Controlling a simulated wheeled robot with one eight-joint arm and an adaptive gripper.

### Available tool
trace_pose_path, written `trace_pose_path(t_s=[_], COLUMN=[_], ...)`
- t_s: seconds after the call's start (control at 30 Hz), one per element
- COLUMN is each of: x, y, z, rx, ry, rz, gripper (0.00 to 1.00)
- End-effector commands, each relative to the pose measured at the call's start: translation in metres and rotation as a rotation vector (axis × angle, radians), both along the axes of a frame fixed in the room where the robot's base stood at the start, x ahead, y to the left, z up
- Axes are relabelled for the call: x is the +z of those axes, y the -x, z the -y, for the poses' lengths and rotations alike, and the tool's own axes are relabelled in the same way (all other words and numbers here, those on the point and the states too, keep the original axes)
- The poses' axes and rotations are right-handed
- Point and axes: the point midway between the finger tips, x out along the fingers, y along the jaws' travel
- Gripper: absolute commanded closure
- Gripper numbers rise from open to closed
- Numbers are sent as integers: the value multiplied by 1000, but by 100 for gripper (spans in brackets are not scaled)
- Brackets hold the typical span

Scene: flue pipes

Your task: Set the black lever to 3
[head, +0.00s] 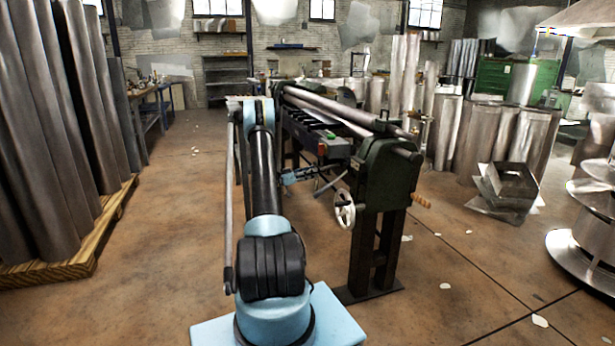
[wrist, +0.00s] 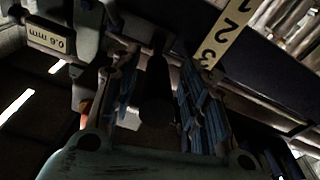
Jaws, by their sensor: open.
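In the wrist view, my gripper (wrist: 157,65) is open, with one finger on each side of a dark upright shape that looks like the black lever (wrist: 156,85). I cannot tell whether either finger touches it. A pale scale plate (wrist: 229,34) with the figures 1, 2 and 3 shows at the upper right, tilted, with 3 nearest the lever. The lever's exact setting is too dark to read. In the head view, my arm reaches to the roller machine (head: 383,170), and the lever is too small to make out.
A label reading 0.6 mm (wrist: 47,37) is at the upper left of the wrist view. In the head view, a handwheel (head: 345,208) is on the machine's near end. Tall pipes (head: 85,120) stand on a pallet at left. Bare floor lies between the pallet and my arm.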

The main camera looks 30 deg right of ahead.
Motion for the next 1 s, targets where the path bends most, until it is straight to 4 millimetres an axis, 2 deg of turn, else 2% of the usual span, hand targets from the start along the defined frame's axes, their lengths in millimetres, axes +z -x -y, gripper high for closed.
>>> trace_pose_path(t_s=[0.17, 0.4, 0.6, 0.8, 1.0], x=[-3, -10, -14, -16, -16], y=[-5, -13, -18, -21, -21], z=[-21, -67, -97, -112, -115], rx=[3, 3, 2, 0, 0], ry=[-1, 0, 1, 1, 1], rz=[0, 0, 0, -1, -1], gripper=[59, 59, 59, 59, 59])
